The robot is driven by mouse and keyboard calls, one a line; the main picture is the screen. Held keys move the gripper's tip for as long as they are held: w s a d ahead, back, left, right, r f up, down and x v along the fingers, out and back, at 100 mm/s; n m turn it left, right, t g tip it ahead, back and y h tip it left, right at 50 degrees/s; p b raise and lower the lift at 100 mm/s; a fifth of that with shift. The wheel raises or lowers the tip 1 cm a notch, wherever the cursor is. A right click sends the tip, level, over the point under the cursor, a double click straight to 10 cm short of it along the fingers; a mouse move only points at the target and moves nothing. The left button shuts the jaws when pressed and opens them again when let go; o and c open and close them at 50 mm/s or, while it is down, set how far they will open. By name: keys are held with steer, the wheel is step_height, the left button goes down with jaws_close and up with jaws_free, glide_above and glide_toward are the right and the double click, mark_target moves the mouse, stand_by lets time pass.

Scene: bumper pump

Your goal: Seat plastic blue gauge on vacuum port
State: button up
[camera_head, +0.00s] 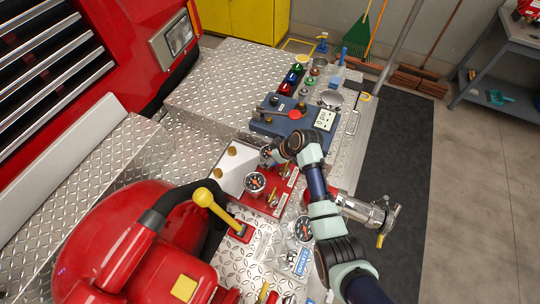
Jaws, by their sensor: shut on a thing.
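My arm reaches up from the bottom right, and my gripper (268,155) is at the upper edge of the red panel. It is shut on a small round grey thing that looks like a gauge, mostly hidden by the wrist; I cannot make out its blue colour. A dial gauge (254,182) sits on the red panel (263,207), just below my gripper. Another dial gauge (303,228) is lower right, beside my forearm. I cannot tell which fitting is the vacuum port; brass fittings (232,151) show on the sloped plate left of my gripper.
Coloured caps (284,89) stand farther back. A yellow-handled lever (210,203) rises at the left front. A metal valve (375,215) juts out right of my arm. Bare diamond plate (212,85) lies back left.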

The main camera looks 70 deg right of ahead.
steer(key=shift+f, duration=0.1)
steer(key=o, duration=1.6)
steer(key=v, duration=1.2)
